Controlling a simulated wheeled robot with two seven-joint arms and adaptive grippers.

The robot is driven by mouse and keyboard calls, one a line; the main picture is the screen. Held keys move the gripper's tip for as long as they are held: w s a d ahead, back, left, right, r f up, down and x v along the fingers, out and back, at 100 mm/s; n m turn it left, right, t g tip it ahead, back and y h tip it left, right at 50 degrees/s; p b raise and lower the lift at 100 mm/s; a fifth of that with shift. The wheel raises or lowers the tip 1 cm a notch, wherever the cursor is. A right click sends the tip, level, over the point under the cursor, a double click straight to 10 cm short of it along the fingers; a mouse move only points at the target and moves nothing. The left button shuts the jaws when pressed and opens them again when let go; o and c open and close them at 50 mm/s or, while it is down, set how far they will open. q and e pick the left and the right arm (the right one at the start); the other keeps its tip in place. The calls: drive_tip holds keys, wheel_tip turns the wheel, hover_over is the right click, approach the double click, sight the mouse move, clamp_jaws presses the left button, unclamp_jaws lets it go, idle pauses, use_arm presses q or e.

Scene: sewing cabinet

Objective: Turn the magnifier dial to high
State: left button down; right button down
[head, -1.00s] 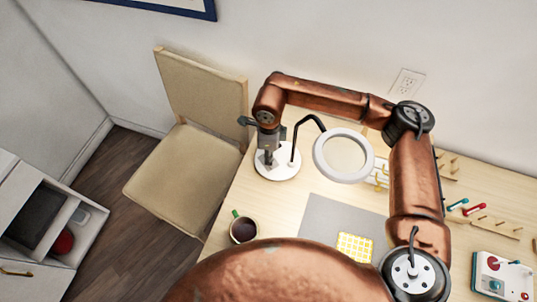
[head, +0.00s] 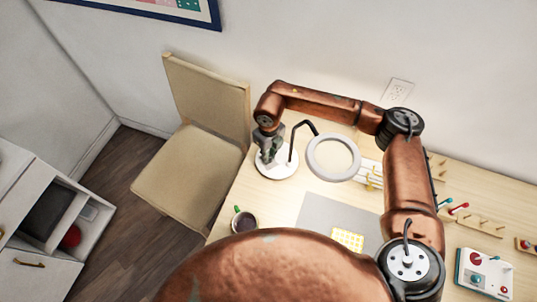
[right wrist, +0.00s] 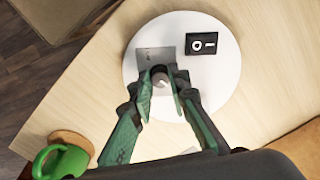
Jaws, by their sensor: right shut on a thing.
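The magnifier lamp has a round white base (head: 280,172), a black bent neck (head: 293,139) and a white ring lens (head: 333,157). In the right wrist view, the white base (right wrist: 223,75) carries a grey plate (right wrist: 150,57) with the small dial (right wrist: 161,79) at its edge. My right gripper (right wrist: 160,84) is shut on the dial from above, its green fingers on either side. The fingers hide part of the dial, and its setting cannot be read. In the head view, my right gripper (head: 268,158) points down over the base. My left gripper is not in view.
A black panel (right wrist: 201,44) with white marks sits beside the grey plate. A grey mat (head: 322,213) lies in front of the lamp. A beige chair (head: 188,165) stands left.

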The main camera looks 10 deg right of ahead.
drive_tip(key=m+p, duration=0.1)
drive_tip(key=m, duration=0.1)
drive_tip(key=m+p, duration=0.3)
drive_tip(key=m, duration=0.1)
drive_tip(key=shift+s+r+m+p, duration=0.1)
drive_tip(key=shift+r+m+p, duration=0.2)
drive_tip(key=shift+p, duration=0.1)
drive_tip(key=m+p, duration=0.2)
drive_tip(key=m, duration=0.1)
use_arm(q)
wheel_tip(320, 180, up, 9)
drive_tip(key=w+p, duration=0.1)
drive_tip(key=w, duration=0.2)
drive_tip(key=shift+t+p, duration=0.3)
drive_tip(key=shift+p, duration=0.05)
use_arm(e)
drive_tip(key=shift+f+m, duration=0.15)
drive_tip(key=shift+m, duration=0.95)
drive_tip(key=shift+f, duration=0.1)
drive_tip(key=c, duration=1.8)
unclamp_jaws()
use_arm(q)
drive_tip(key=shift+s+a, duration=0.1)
